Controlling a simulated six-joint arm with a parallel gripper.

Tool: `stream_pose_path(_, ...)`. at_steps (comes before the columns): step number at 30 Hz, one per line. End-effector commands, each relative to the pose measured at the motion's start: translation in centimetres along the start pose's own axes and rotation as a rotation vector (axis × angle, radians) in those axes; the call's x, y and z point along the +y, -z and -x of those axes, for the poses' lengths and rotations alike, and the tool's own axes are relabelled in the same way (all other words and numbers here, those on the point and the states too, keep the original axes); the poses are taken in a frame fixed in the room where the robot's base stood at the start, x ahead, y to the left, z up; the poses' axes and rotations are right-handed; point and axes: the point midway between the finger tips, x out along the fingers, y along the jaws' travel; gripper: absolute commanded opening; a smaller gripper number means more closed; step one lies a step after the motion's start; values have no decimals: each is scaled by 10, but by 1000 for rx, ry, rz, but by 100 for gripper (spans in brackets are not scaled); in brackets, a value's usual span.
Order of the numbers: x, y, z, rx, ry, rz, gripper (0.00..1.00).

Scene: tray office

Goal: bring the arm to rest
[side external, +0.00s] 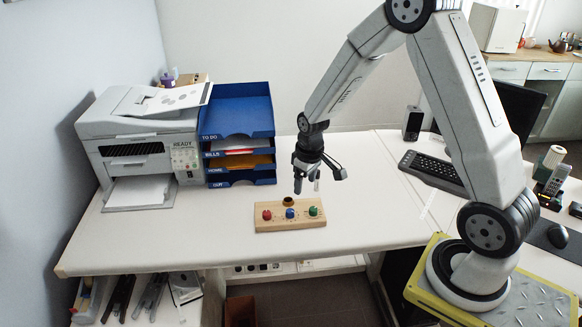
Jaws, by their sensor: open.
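My gripper (318,178) hangs from my arm above the desk, just behind and above the right part of a wooden block (290,222). Its fingers are spread apart, and I see nothing between them. The block lies on the white desk (200,235) and carries a red knob (267,215), a blue knob (290,213) and a green knob (313,211). A small dark round thing (288,201) sits at its back edge. My gripper looks apart from the block, though the exact gap is hard to tell.
A blue tray stack (237,125) with papers stands behind left, next to a grey printer (140,140). A small speaker (413,123), a keyboard (433,172) and a monitor (515,112) are on the right. The desk's front left is clear.

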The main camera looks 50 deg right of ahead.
Motion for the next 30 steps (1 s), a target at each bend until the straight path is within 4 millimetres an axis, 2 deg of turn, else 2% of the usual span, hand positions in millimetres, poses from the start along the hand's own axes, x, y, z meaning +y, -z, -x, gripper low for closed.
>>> stream_pose_path(1, -10, -5, 10, 11, -3, 4, 78)
stream_pose_path(6, -38, -27, 34, 42, -9, 0, 78)
stream_pose_path(15, -81, -75, 67, 99, -8, -7, 78)
stream_pose_path(24, -103, -113, 81, 136, -1, -14, 78)
stream_pose_path(30, -105, -119, 82, 141, 1, -17, 78)
